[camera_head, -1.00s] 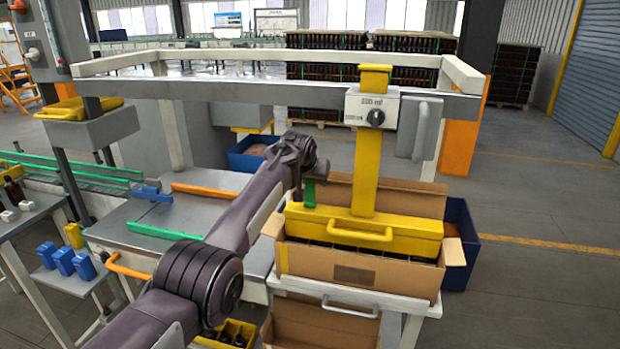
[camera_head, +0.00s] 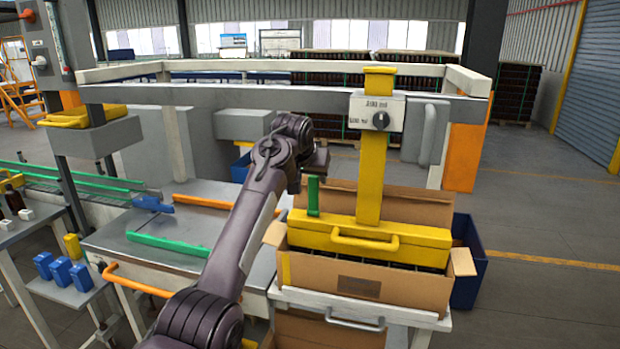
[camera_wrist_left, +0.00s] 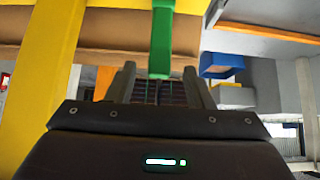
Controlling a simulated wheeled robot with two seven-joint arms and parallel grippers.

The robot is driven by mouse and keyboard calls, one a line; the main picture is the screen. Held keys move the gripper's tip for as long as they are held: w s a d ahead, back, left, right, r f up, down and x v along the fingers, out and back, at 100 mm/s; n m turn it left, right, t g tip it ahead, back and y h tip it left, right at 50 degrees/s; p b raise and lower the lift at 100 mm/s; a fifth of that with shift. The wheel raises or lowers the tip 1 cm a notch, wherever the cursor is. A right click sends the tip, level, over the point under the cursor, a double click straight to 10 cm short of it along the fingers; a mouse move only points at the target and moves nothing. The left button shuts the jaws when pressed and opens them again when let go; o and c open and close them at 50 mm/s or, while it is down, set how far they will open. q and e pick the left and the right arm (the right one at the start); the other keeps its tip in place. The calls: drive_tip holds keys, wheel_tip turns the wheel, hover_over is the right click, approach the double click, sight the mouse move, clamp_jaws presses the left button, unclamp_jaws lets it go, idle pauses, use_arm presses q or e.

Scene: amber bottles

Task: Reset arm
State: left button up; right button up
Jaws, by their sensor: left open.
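My left arm comes in from the lower left in the head view, and its wrist end hangs above the left end of the yellow bar (camera_head: 400,234). The left gripper (camera_wrist_left: 160,88) is open and empty in the left wrist view. A green upright tab (camera_head: 313,197) stands on the bar's left end, just below my wrist end. In the left wrist view the green tab (camera_wrist_left: 162,40) shows between the fingers; no finger visibly grips it. The fingers are hidden in the head view. My right gripper is not in view.
The yellow bar with its column (camera_head: 371,180) sits over an open cardboard box (camera_head: 350,283). A grey frame rail (camera_head: 230,97) crosses behind my arm, carrying a dial panel (camera_head: 376,111). Open floor lies right.

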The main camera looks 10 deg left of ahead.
use_arm(q)
drive_tip(key=shift+f, duration=0.1)
drive_tip(key=s+a+f+g, duration=0.1)
drive_tip(key=s+f, duration=0.8)
drive_tip(key=f, duration=0.4)
drive_tip(key=s+a+f+g, duration=0.1)
drive_tip(key=s+a+f, duration=0.1)
drive_tip(key=s+f, duration=0.9)
drive_tip(key=s+d+f+m+g, duration=0.1)
drive_tip(key=s+f, duration=0.1)
drive_tip(key=s, duration=1.2)
drive_tip(key=s+f+m+g, duration=0.1)
drive_tip(key=s+f+g, duration=0.15)
drive_tip(key=s, duration=1.15)
wheel_tip(320, 180, down, 34)
drive_tip(key=s+b, duration=0.1)
drive_tip(key=b, duration=0.4)
drive_tip(key=s+a+f+g+b, duration=0.1)
drive_tip(key=s+a+f+b, duration=0.2)
drive_tip(key=s+f, duration=1.7)
wheel_tip(320, 180, down, 4)
drive_tip(key=shift+a+r+g+b, duration=0.1)
drive_tip(key=shift+a+g+b, duration=0.2)
drive_tip(key=shift+b, duration=0.45)
